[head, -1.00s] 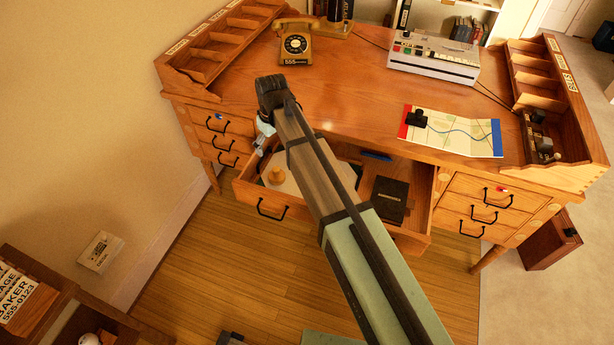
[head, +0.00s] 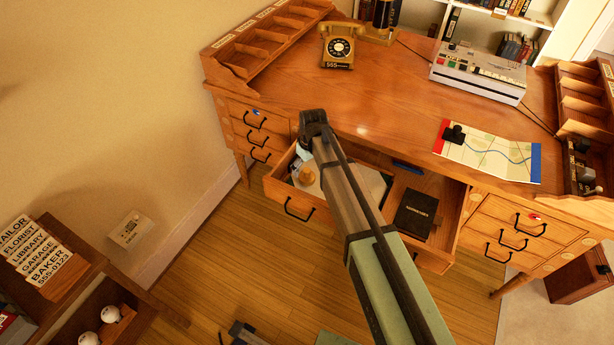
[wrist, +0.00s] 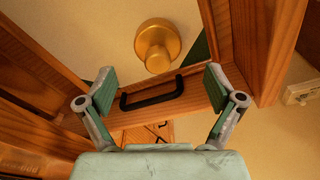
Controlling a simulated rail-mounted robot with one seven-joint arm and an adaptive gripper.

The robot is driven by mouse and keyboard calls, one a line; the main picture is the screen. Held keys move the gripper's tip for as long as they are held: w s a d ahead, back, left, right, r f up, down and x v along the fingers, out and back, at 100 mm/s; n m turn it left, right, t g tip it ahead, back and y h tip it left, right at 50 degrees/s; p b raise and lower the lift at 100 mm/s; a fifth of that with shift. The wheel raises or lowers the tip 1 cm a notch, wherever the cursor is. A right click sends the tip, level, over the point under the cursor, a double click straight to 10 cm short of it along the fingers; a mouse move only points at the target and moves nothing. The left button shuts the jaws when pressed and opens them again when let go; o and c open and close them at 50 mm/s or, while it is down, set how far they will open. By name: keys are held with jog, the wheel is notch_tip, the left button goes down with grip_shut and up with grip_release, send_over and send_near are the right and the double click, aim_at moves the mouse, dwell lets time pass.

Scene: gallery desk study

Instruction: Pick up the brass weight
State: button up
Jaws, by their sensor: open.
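The brass weight (head: 306,176) sits in the open centre drawer (head: 295,206) of the desk, on a pale surface near the drawer's left side. In the wrist view the round, knobbed brass weight (wrist: 158,45) shows at the top centre. My gripper (wrist: 158,82) is open and empty, its two green-padded fingers spread wide, with the weight beyond the fingertips and not between them. In the head view my gripper (head: 300,156) is mostly hidden behind my arm, beside the weight at the drawer's left.
The drawer front with its black handle (wrist: 152,91) and wooden side walls bound the space around the weight. A telephone (head: 338,48), a machine (head: 478,72) and a map (head: 490,150) are on the desk top.

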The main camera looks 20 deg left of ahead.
aim_at(308, 170)
jog(key=shift+w+a+f+p, duration=0.15)
jog(key=shift+f+p, duration=0.25)
jog(key=shift+f, duration=0.95)
jog(key=shift+w+d+f+p, duration=0.1)
jog(key=shift+f+p, duration=0.3)
jog(key=shift+f, duration=0.9)
jog(key=c, duration=1.7)
